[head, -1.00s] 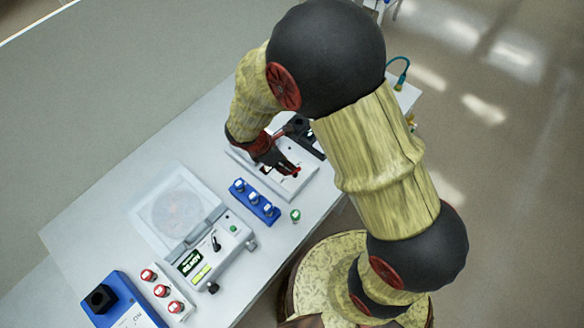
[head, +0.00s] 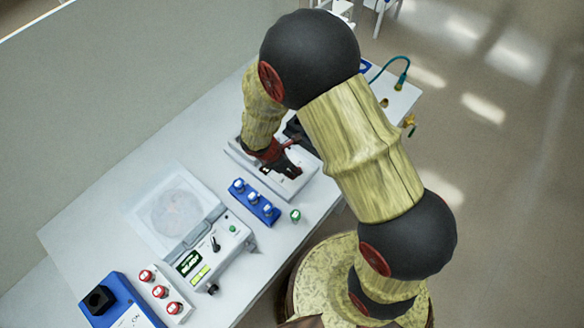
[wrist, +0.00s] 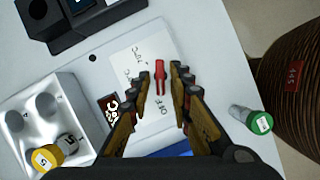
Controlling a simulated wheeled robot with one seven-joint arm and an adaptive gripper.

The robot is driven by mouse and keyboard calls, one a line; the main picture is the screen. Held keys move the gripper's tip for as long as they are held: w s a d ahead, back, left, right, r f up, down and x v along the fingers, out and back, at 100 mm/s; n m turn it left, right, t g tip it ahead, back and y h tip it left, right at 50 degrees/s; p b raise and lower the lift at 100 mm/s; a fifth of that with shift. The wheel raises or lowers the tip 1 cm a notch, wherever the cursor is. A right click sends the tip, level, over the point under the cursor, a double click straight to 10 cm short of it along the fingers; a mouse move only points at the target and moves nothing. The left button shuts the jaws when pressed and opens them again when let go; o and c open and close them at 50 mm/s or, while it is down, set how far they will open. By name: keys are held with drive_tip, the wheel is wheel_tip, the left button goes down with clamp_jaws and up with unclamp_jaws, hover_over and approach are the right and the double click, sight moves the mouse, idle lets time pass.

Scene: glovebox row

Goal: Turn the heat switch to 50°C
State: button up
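The heat switch (wrist: 160,77) is a slim red lever on a white panel (wrist: 136,55) with printed labels. In the wrist view one label near the far end seems to read 50°C, and an OFF label (wrist: 161,108) sits near the lever's lower end. I cannot tell for sure which label it points to. My gripper (wrist: 163,74) is open, with a fingertip on each side of the lever and a gap on both sides. In the head view my gripper (head: 288,166) is low over the white hot plate unit (head: 243,159), and the lever is hidden there.
A green-capped vial (wrist: 250,120) stands to the right in the wrist view. A blue vial rack (head: 255,203) stands close by.

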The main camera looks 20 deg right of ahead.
clamp_jaws()
drive_tip(key=shift+m, duration=0.3)
drive_tip(key=m, duration=0.1)
drive_tip(key=m+g+p, duration=0.1)
drive_tip(key=m, duration=0.1)
drive_tip(key=shift+w, duration=0.25)
drive_tip(key=m, duration=0.1)
drive_tip(key=m+g, duration=0.1)
drive_tip(key=m, duration=0.1)
drive_tip(key=m+g, duration=0.1)
drive_tip(key=m, duration=0.1)
drive_tip(key=shift+w+y, duration=0.25)
drive_tip(key=shift+y, duration=0.15)
drive_tip(key=shift+m, duration=0.3)
drive_tip(key=shift+o, duration=1.2)
unclamp_jaws()
